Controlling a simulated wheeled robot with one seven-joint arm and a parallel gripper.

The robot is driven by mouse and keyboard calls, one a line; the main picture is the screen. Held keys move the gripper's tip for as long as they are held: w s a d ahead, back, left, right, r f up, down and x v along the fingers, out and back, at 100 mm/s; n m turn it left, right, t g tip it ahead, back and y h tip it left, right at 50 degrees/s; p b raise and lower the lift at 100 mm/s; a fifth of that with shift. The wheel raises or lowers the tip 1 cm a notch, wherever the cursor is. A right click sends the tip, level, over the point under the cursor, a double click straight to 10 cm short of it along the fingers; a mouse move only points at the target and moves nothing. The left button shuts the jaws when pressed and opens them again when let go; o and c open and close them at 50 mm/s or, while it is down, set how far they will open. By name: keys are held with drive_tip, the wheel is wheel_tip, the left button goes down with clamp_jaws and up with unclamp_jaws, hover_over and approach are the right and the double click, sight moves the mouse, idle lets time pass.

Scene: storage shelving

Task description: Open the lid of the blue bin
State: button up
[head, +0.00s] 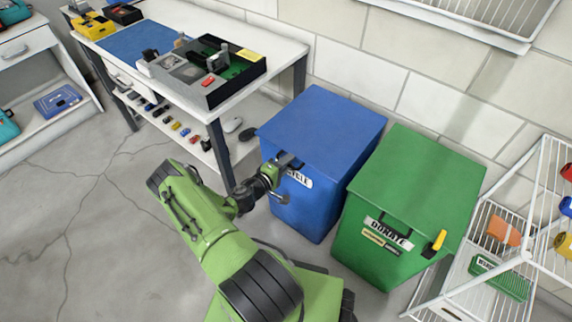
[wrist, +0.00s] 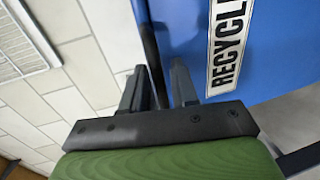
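The blue bin (head: 320,125) stands against the wall with its flat blue lid down. Its front carries a white RECYCLE label, partly hidden by my gripper in the head view; the label (wrist: 228,42) is clear in the wrist view. My gripper (head: 288,163) is at the upper front of the bin, by the lid's dark handle. In the wrist view the two fingers of my gripper (wrist: 160,85) stand apart, with the dark handle bar (wrist: 149,40) running down between them. A gap shows beside the bar, so the fingers do not look closed on it.
A green DONATE bin (head: 415,195) stands close on the right of the blue bin. A white wire rack (head: 535,200) is farther right. A workbench (head: 280,45) with a tray is behind on the left. Open floor (head: 80,220) lies on the left.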

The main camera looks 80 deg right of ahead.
clamp_jaws()
drive_tip(key=shift+r, duration=0.1)
